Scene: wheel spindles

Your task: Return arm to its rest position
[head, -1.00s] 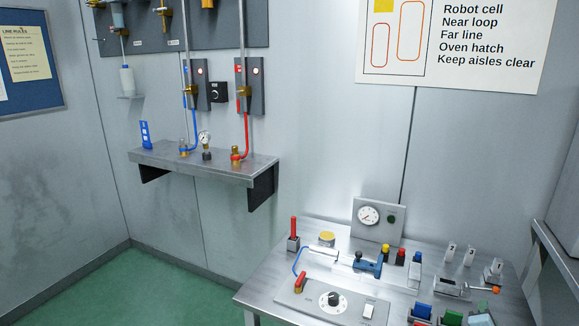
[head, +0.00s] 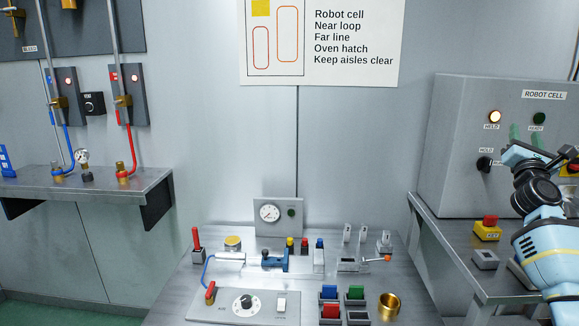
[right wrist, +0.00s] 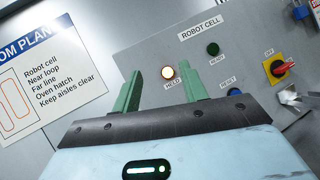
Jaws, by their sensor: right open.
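My right arm (head: 540,240), light blue with dark joints, comes in at the right edge of the head view. Its gripper (head: 527,134) is raised in front of the grey robot cell panel (head: 455,155). In the right wrist view the two green fingers of the gripper (right wrist: 159,84) stand apart with nothing between them. They point towards the panel (right wrist: 150,50), below its lit HELD lamp (right wrist: 168,73). I cannot tell whether they touch the panel. My left gripper is not in view.
A red-topped yellow button box (head: 487,229) stands on the bench below the panel. A steel table (head: 185,290) carries a dial unit (head: 245,303), coloured bins and a brass cup (head: 389,305). A yellow switch with a red handle (right wrist: 279,68) is on the panel's right.

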